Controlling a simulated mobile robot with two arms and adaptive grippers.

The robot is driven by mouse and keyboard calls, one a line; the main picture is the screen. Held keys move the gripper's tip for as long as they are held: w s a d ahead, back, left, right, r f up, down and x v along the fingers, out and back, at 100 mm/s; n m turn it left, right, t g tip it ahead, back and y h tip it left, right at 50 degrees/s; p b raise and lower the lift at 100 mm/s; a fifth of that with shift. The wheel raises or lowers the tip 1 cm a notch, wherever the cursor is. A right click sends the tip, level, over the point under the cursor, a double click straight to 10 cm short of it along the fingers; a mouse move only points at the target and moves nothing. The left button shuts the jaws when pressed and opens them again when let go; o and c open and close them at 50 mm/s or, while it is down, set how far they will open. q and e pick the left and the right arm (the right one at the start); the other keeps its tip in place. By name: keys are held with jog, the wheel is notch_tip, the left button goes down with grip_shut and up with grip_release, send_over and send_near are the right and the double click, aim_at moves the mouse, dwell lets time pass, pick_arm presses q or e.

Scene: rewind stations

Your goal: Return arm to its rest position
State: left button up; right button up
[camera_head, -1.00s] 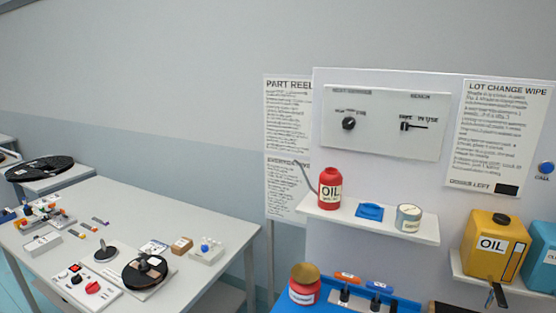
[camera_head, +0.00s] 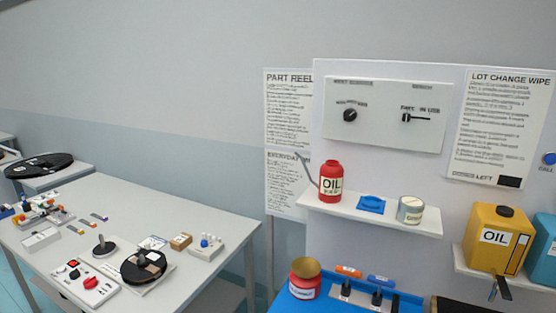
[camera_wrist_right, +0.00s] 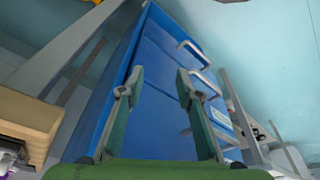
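Neither of my arms shows in the head view. My right gripper (camera_wrist_right: 157,80) shows in the right wrist view. Its two green-grey fingers stand apart with nothing between them. Beyond the fingers is a blue cabinet (camera_wrist_right: 155,110) with several pale drawer handles on its right-hand face. I cannot tell how far the fingertips are from the cabinet. My left gripper is in neither view.
In the head view, a grey table (camera_head: 190,215) with reels and small parts stands at left. A panel carries a shelf (camera_head: 375,215) with a red oil can (camera_head: 331,184). A yellow oil container (camera_head: 497,240) stands at right. A wooden block (camera_wrist_right: 25,122) shows in the wrist view.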

jog(key=s+d+f+g+b, duration=0.15)
jog(key=s+f, duration=0.25)
jog(key=f, duration=0.9)
jog(key=s+f+b, duration=0.3)
jog(key=s+f, duration=0.1)
jog(key=f, duration=0.8)
jog(key=s+d+f+b, duration=0.2)
jog(key=s+f, duration=0.9)
jog(key=s, duration=0.1)
jog(key=shift+s, duration=0.25)
